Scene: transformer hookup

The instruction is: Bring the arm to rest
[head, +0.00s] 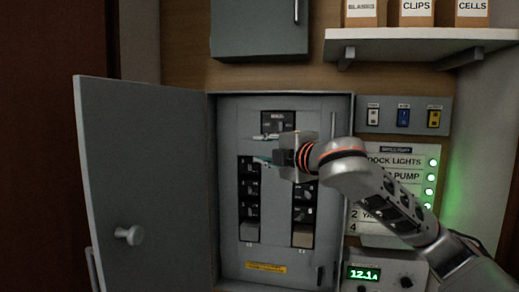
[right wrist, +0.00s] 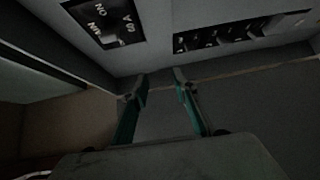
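My right gripper (head: 264,149) is in front of the open grey breaker panel (head: 229,125), just below the main switch (head: 278,121) at the top. Its two teal-edged fingers stand apart with nothing between them; they also show in the right wrist view (right wrist: 160,92). That view shows the main switch plate (right wrist: 105,20) and a row of breakers (right wrist: 235,35) beyond the fingertips. I cannot tell whether the fingers touch the panel. My right arm comes in from the lower right and hides part of the panel. My left gripper is not in view.
The grey panel door (head: 150,180) stands swung open at left. Right of the panel are coloured switches (head: 403,116), a label board (head: 415,162) with green lights, and a meter (head: 364,274) reading about 12.1. A shelf (head: 420,37) with labelled boxes is above.

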